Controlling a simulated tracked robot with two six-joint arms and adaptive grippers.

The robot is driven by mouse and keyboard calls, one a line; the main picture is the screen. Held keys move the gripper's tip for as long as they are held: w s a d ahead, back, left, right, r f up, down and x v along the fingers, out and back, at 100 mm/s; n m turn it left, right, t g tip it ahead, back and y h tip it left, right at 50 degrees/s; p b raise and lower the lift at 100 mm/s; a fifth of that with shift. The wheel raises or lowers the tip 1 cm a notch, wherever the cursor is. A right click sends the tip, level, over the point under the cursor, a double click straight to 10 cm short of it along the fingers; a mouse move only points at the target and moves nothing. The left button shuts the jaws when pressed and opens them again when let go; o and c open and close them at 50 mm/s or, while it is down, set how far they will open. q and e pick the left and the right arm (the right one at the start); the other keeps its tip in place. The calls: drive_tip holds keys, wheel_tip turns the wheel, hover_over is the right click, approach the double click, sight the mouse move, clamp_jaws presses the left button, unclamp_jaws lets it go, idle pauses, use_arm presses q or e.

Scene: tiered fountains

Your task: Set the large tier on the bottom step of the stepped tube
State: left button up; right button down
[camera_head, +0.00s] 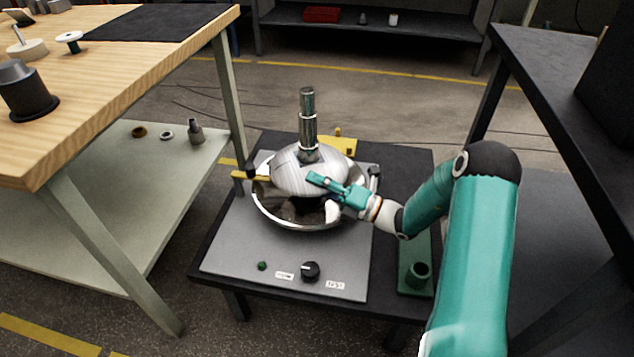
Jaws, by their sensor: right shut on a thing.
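The large tier (290,180) is a shiny silver, rounded piece above the round metal basin (262,212). The stepped tube (308,115) stands upright, its narrower upper steps showing above the tier. The tier appears to be around the tube, but its hole and the bottom step are hidden, so I cannot tell whether it rests on that step. My right gripper (328,185), teal, reaches in from the right and is shut on the near right side of the tier. My left gripper is not in view.
The basin sits on a grey panel (230,250) with a black knob (310,271). A green holder (417,274) stands at right. Yellow parts (340,147) are behind the tier. A wooden bench (110,90) at left and a dark bench (560,80) at right flank this stand.

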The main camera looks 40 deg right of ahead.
drive_tip(key=shift+f, duration=0.15)
drive_tip(key=c, duration=0.8)
unclamp_jaws()
drive_tip(key=shift+f, duration=0.1)
drive_tip(key=v, duration=1.2)
